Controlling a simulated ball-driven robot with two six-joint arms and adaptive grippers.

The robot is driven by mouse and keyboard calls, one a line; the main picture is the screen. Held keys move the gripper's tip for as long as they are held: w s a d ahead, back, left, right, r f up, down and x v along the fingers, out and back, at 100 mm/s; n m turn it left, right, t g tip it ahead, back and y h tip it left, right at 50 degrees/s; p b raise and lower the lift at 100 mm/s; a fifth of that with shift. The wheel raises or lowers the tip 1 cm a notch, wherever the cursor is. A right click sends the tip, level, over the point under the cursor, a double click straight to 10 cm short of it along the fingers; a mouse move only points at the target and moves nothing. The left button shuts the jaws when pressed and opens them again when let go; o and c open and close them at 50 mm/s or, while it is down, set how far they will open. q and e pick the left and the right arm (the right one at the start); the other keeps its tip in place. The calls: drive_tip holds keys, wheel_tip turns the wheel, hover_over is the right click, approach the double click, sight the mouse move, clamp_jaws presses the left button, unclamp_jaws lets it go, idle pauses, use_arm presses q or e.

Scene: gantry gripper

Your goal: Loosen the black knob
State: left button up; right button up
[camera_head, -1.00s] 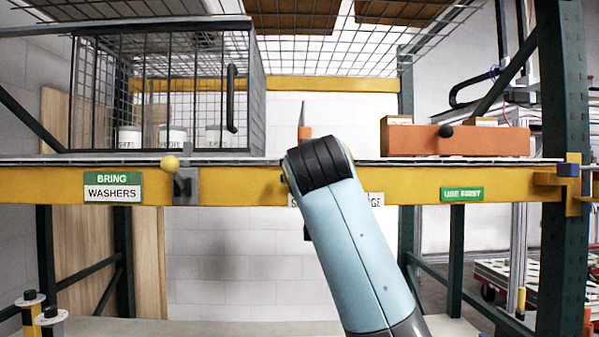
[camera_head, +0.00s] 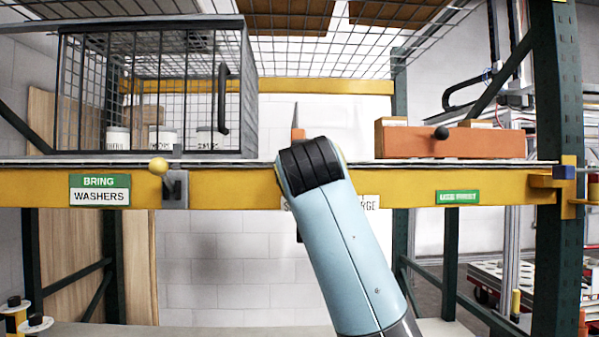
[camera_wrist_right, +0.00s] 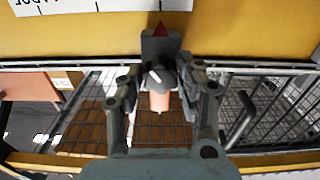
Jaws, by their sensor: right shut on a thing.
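In the right wrist view, a dark round knob (camera_wrist_right: 161,79) with a white line on its face sits in front of a grey plate (camera_wrist_right: 160,44) bearing a red triangle, on the yellow beam. My right gripper (camera_wrist_right: 161,76) has a finger on each side of the knob and is shut on it. The white line is tilted. In the head view my right arm hides this gripper and the knob. My left gripper is not in view.
The yellow shelf beam (camera_head: 230,188) carries a yellow ball-ended lever (camera_head: 158,166). A wire cage (camera_head: 150,95) holding white tubs stands above at left. An orange box (camera_head: 460,143) with a black round handle (camera_head: 441,132) is at right. An orange-based spike (camera_head: 298,133) rises behind my arm.

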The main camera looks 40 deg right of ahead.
drive_tip(key=n, duration=0.7)
drive_tip(key=shift+a, duration=0.1)
drive_tip(key=n, duration=0.3)
drive_tip(key=shift+w+n, duration=0.1)
drive_tip(key=shift+n, duration=0.2)
drive_tip(key=n, duration=0.3)
drive_tip(key=shift+f+n, duration=0.1)
drive_tip(key=shift+n, duration=0.2)
drive_tip(key=n, duration=0.7)
drive_tip(key=shift+f, duration=0.15)
drive_tip(key=n, duration=0.3)
drive_tip(key=shift+f+n, duration=0.1)
drive_tip(key=shift+n, duration=0.3)
drive_tip(key=shift+f+n, duration=0.1)
drive_tip(key=shift+n, duration=1.7)
drive_tip(key=o, duration=1.2)
drive_tip(key=shift+c, duration=0.2)
